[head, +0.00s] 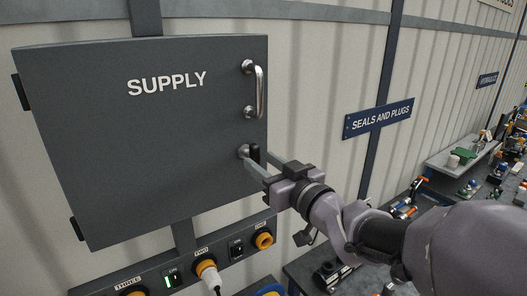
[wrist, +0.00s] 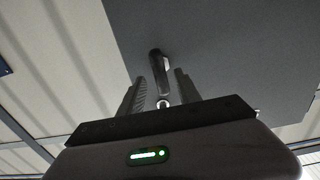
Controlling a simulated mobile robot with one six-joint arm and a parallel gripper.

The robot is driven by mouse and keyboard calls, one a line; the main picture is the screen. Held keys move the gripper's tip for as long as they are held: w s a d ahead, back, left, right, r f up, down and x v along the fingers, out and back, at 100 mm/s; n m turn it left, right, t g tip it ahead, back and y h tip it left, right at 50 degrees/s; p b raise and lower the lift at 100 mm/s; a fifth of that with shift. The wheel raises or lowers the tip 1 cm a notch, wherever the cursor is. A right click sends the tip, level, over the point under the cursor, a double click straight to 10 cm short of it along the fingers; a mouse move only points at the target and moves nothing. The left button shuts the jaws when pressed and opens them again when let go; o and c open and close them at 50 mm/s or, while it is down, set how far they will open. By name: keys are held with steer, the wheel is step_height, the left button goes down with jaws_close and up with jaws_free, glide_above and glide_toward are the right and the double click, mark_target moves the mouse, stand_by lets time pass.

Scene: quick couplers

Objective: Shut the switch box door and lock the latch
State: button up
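The switch box door (head: 110,150) is a dark grey panel marked SUPPLY, with hinges on its left edge. It looks shut or nearly shut; I cannot tell whether it sits flush. A silver bar handle (head: 259,88) is on its upper right. Below it is the latch, with a round silver base and a short black lever (head: 255,153) that looks upright. My gripper (head: 262,166) is at the latch, its fingers on either side of the lever. In the wrist view the lever (wrist: 156,66) stands between the two fingers (wrist: 160,92), with gaps beside it.
Below the box is a socket panel with orange-ringed sockets (head: 264,240), a white plug (head: 207,272) and a green-lit switch (head: 172,280). Cluttered benches stand at the far right.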

mark_target(258, 159)
steer(key=shift+x, duration=1.1)
steer(key=shift+w+a, duration=0.3)
steer(key=shift+w, duration=0.05)
jaws_close()
steer(key=shift+s, duration=0.1)
